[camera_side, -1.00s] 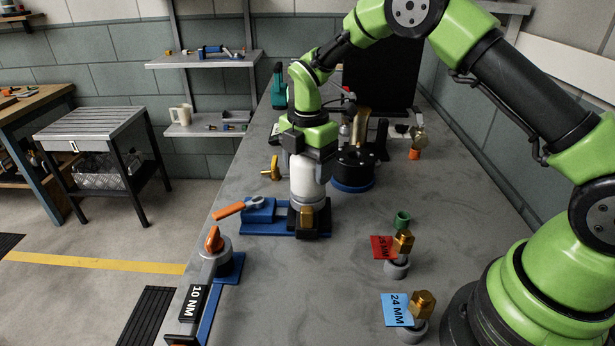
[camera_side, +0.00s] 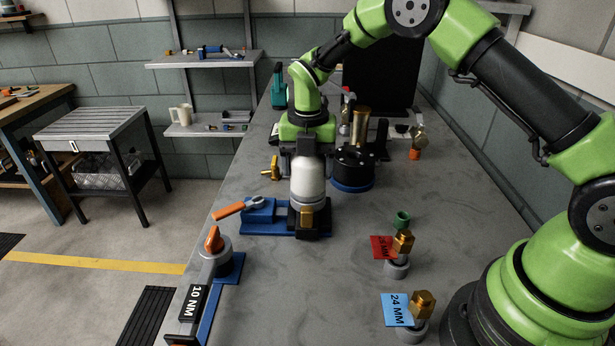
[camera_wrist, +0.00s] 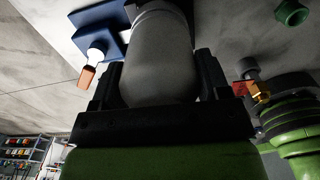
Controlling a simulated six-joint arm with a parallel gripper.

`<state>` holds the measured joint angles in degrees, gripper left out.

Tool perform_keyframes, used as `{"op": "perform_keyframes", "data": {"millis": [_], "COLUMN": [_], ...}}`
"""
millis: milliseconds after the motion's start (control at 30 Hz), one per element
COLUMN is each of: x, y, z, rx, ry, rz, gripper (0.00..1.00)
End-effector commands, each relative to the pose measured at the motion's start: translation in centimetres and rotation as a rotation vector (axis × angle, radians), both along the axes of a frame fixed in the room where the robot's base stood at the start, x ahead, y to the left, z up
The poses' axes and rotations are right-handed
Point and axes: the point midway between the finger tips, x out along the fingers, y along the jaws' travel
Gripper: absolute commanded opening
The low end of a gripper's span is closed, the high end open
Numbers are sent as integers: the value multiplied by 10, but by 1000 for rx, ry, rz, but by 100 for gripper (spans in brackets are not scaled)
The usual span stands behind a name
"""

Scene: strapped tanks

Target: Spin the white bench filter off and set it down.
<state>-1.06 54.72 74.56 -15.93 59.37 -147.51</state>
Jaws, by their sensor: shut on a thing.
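The white bench filter (camera_side: 308,178) stands upright on a dark base with a brass fitting (camera_side: 307,216) at its front, on a blue fixture (camera_side: 262,222) with an orange-handled clamp (camera_side: 232,208). My gripper (camera_side: 307,148) is above the filter, pointing down, its jaws shut on the filter's upper part. In the wrist view the filter's pale rounded body (camera_wrist: 160,60) lies between the two dark fingers. The filter's lower end meets the base; whether its thread is engaged cannot be seen.
A black round holder on a blue base (camera_side: 352,170) stands close right of the filter. A 10 NM torque tool (camera_side: 193,302) lies front left. Brass fittings with red (camera_side: 382,247) and blue (camera_side: 397,310) tags stand front right. The bench's middle right is clear.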

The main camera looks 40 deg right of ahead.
Motion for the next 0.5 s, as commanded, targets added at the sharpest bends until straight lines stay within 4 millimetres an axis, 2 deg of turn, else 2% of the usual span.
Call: {"op": "perform_keyframes", "data": {"millis": [200, 500], "x": [1, 1], "y": [-1, -1], "z": [3, 4], "rx": [1, 0], "ry": [-5, -6], "rz": [28, 374], "gripper": [9, 9]}}
